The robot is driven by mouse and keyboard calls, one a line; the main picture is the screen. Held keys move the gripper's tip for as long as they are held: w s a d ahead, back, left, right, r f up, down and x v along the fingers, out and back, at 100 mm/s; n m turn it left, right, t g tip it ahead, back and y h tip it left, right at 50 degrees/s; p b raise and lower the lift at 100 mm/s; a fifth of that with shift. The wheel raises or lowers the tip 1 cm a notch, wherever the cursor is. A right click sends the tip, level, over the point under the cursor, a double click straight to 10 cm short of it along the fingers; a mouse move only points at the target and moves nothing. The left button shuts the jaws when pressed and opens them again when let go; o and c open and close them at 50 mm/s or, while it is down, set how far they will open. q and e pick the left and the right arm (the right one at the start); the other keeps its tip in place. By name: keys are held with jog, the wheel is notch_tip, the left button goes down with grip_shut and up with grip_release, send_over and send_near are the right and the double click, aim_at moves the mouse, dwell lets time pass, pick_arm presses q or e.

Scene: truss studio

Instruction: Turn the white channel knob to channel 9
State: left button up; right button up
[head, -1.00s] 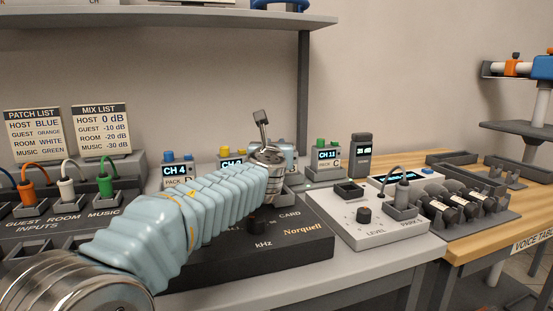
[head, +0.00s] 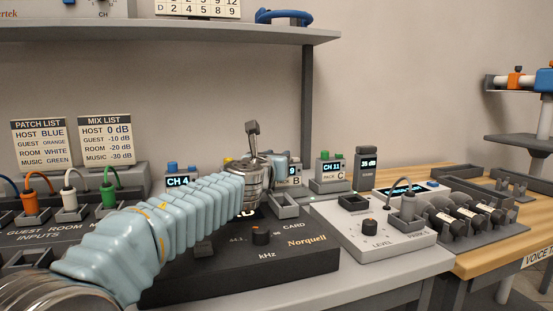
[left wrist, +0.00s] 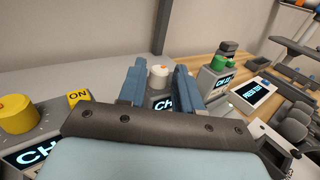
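The white channel knob (left wrist: 158,72) sits on top of a small pack whose display (left wrist: 163,103) shows "CH", the rest hidden. My left gripper (left wrist: 160,72) is open around it, one blue finger on each side with a visible gap. In the head view the left gripper (head: 279,166) is over the pack marked B (head: 296,181) and hides the knob. The visible end of that pack's display (head: 292,170) appears to read 9; the front of it is hidden. My right gripper is in neither view.
A pack with a green knob (head: 324,155) stands close on the right, its display seeming to read CH 11. A yellow-knobbed pack (left wrist: 17,114) with an ON label is on the left. The black Norquell unit (head: 290,262) lies in front, and a shelf (head: 150,29) overhangs behind.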

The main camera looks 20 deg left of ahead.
pick_arm(q)
jog(key=s, duration=1.4)
jog(key=shift+w, duration=0.1)
